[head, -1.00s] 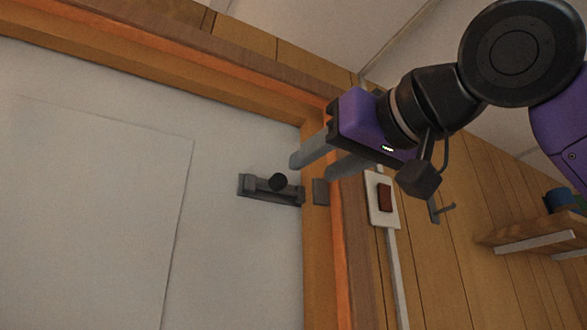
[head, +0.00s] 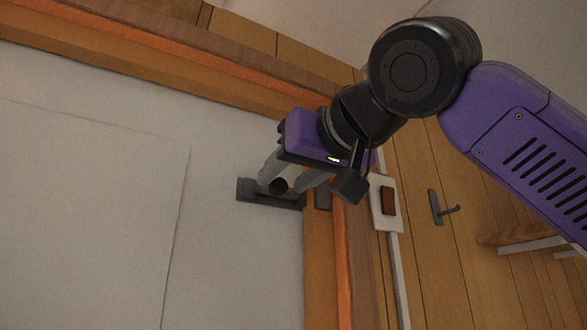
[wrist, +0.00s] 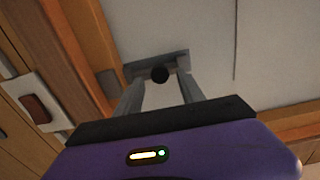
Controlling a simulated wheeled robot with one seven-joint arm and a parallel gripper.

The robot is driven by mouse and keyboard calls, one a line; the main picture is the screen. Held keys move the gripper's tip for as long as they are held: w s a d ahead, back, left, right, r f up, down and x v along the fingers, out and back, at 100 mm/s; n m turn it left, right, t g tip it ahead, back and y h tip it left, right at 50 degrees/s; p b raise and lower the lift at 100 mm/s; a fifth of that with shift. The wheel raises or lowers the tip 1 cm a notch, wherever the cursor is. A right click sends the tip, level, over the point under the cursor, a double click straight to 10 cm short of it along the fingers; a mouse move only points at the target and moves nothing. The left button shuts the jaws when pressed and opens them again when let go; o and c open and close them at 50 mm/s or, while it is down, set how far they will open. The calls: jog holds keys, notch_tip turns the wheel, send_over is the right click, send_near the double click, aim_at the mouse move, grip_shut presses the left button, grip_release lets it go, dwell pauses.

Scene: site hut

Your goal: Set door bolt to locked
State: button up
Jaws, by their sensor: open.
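The door bolt (head: 256,194) is a dark grey bar on a plate near the edge of the white door (head: 110,230). Its black round knob (head: 279,186) sticks out from it, and also shows in the wrist view (wrist: 160,74). The keeper (head: 322,197) is a small grey block on the wooden frame, partly behind a finger; a gap shows no clear sign of the bar crossing it. My gripper (head: 283,184) is open, with its two grey fingers on either side of the knob. In the wrist view the knob lies between the fingertips; I cannot tell whether either touches it.
The orange-brown door frame (head: 318,270) runs beside the bolt. A white switch plate with a red-brown rocker (head: 388,201) is on the wall to the right. A grey hook (head: 436,207) and a wooden shelf (head: 515,233) are farther right. The door face left of the bolt is clear.

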jog(key=shift+c, duration=0.5)
grip_shut()
dwell(1.0)
